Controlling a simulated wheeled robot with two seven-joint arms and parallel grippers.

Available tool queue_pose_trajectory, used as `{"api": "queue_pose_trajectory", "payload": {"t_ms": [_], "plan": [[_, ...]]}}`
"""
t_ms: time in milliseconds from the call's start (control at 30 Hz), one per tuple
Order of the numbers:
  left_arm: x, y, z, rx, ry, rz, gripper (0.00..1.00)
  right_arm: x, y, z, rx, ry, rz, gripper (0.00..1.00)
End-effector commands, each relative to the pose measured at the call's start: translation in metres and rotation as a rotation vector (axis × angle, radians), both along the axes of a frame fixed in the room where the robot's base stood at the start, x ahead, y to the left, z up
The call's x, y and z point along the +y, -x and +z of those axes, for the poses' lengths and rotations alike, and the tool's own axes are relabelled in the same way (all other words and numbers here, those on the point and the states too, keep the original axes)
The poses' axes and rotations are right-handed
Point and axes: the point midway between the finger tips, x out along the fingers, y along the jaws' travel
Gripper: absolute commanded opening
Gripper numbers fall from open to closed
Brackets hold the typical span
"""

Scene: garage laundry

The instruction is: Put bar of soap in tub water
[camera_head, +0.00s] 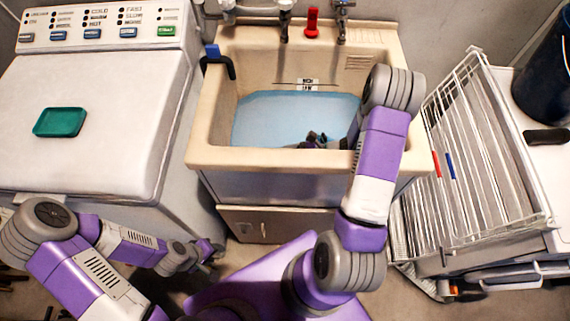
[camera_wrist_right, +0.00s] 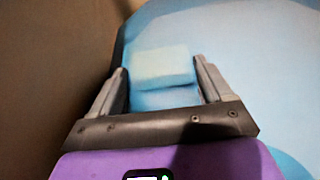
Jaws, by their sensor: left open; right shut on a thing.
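The tub (camera_head: 205,140) is a beige utility sink holding pale blue water (camera_head: 275,110). My right arm reaches over the tub's front edge, and its gripper (camera_head: 315,139) is low inside the tub near the front wall. In the right wrist view my right gripper (camera_wrist_right: 163,82) is shut on a pale, blue-tinted bar of soap (camera_wrist_right: 163,65), with one finger on each side and blue water around it. I cannot tell how deep the soap sits. The head view does not show the soap clearly. My left gripper (camera_head: 215,250) is open, low in front of the washer.
A green soap dish (camera_head: 61,122) lies empty on the white washer (camera_head: 85,150) at left. A red item (camera_head: 311,22) stands between the taps at the tub's back. A white wire rack (camera_head: 485,150) stands close at right. Floor shows between washer and tub.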

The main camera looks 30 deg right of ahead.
Motion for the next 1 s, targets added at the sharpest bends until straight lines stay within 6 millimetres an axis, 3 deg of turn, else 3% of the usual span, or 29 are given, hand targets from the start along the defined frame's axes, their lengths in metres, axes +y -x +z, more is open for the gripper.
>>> {"api": "queue_pose_trajectory", "payload": {"t_ms": [67, 367, 400, 533, 800, 1000], "plan": [[0.000, 0.000, -0.005, 0.000, 0.000, 0.000, 0.43, 0.000, 0.000, -0.009, -0.001, 0.000, 0.000, 0.46], [0.000, 0.000, -0.003, 0.000, 0.000, 0.000, 0.43, 0.000, 0.000, -0.009, -0.002, 0.000, 0.001, 0.46], [0.000, 0.000, -0.003, 0.000, 0.000, 0.000, 0.43, 0.000, 0.000, -0.010, -0.001, 0.000, 0.000, 0.81], [0.000, 0.000, -0.003, 0.000, 0.000, 0.000, 0.43, 0.000, 0.000, -0.010, -0.002, 0.001, 0.001, 1.00], [0.000, 0.000, -0.003, 0.000, 0.000, 0.000, 0.43, 0.000, 0.000, -0.007, -0.002, 0.001, 0.001, 1.00], [0.000, 0.000, 0.009, 0.000, 0.000, 0.000, 0.43, -0.023, 0.013, 0.006, 0.000, 0.001, -0.003, 1.00]]}}
